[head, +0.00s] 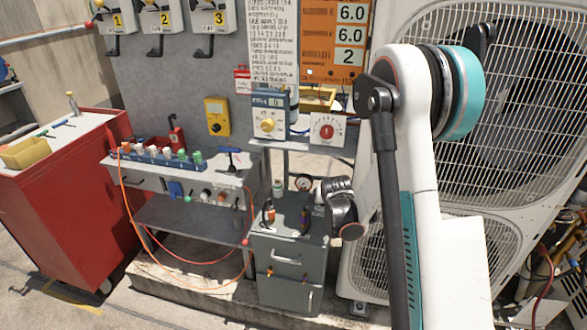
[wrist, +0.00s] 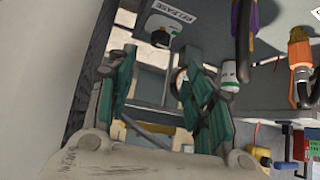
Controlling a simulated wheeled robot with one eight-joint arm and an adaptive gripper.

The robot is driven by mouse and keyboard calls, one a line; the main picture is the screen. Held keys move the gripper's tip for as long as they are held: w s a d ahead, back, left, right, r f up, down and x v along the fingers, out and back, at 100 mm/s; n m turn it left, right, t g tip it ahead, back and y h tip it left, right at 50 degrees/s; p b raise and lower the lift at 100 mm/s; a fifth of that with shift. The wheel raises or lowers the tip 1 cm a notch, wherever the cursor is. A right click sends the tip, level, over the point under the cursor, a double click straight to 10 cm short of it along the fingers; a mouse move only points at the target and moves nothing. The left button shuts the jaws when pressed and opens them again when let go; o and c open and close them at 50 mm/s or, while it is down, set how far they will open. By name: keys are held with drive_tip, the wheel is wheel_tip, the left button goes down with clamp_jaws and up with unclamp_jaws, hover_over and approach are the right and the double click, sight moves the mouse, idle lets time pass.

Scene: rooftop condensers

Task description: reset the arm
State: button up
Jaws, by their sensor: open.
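My arm (head: 425,200) is white with teal bands and reaches down across the right half of the head view. My gripper (head: 338,205) is the dark shape beside the right edge of the grey drawer cabinet (head: 285,268). Its fingertips cannot be made out there. In the wrist view the two teal and grey fingers (wrist: 160,82) stand apart with nothing held between them. Behind them is a white and dark round item near a RELEASE label (wrist: 178,14).
A large condenser unit (head: 490,90) stands close to my arm. A workbench (head: 185,175) carries a row of small bottles. A red cabinet (head: 65,185) is at the left. Gauges and an orange board (head: 335,40) are behind. Floor shows at the lower left.

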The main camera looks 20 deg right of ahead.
drive_tip(key=s+a+r+n+y, duration=0.1)
drive_tip(key=s+a+r, duration=0.45)
drive_tip(key=r, duration=0.35)
drive_tip(key=s+a+r+n+y, duration=0.1)
drive_tip(key=s+a+r, duration=0.4)
drive_tip(key=s+r, duration=0.25)
drive_tip(key=s+a+r, duration=0.1)
drive_tip(key=s+a, duration=0.2)
drive_tip(key=s, duration=0.4)
drive_tip(key=s+a+r+n+g+y, duration=0.1)
drive_tip(key=s+a+r, duration=0.1)
drive_tip(key=s, duration=0.5)
drive_tip(key=s+a+r+n, duration=0.1)
drive_tip(key=s+a, duration=0.2)
drive_tip(key=s, duration=0.4)
drive_tip(key=shift+a+r, duration=0.3)
drive_tip(key=shift+r, duration=0.05)
idle(1.5)
